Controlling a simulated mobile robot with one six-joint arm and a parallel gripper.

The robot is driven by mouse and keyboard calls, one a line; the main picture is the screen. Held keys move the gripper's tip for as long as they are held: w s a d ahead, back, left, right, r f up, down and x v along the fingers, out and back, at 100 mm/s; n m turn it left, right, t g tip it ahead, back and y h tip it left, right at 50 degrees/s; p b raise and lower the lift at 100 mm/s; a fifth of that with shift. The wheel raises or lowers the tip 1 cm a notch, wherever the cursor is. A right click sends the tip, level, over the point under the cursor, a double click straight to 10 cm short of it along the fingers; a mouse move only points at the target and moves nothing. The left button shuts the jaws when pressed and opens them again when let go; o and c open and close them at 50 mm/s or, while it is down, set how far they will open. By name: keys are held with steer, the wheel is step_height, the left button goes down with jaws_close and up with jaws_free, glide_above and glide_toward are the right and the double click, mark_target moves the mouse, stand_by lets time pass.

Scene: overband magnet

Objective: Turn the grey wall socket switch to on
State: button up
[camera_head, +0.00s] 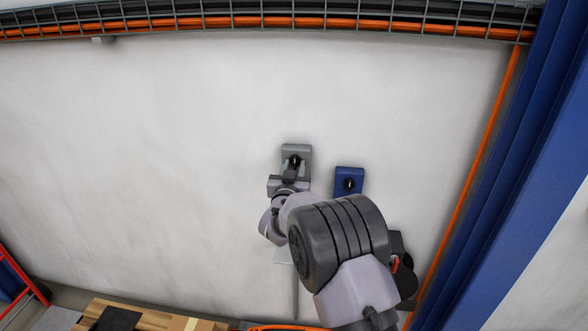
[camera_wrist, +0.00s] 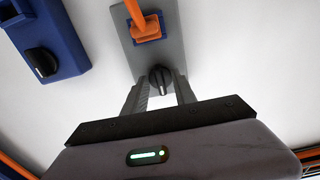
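The grey wall socket (camera_head: 303,150) is a grey box on the white wall, just left of a blue one. In the wrist view the grey socket (camera_wrist: 176,57) shows an orange plug (camera_wrist: 147,25) and a black rotary switch (camera_wrist: 160,78), its grip roughly upright in that picture. My gripper (camera_wrist: 161,82) is at the switch, one finger on each side, with what looks like a narrow gap around the knob. Whether the fingertips touch it is unclear. In the head view my gripper (camera_head: 292,172) partly covers the socket's lower half.
A blue box (camera_head: 349,178) with a black knob is mounted close to the right; it also shows in the wrist view (camera_wrist: 66,42). A cable tray (camera_head: 260,20) runs along the top. A blue post (camera_head: 510,160) stands at right. Wooden boards (camera_head: 150,318) lie below.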

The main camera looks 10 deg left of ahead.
jaws_close()
steer(key=shift+n, duration=0.3)
steer(key=n, duration=0.3)
steer(key=shift+n, duration=0.4)
steer(key=n+p, duration=0.1)
steer(key=n, duration=0.3)
steer(key=shift+n+p, duration=0.3)
steer(key=shift+p, duration=0.1)
steer(key=n+p, duration=0.1)
steer(key=n, duration=0.3)
steer(key=shift+d+r+n+p, duration=0.1)
steer(key=shift+n+p, duration=0.2)
steer(key=shift+p, duration=0.05)
steer(key=shift+n+p, duration=0.8)
steer(key=shift+n, duration=1.3)
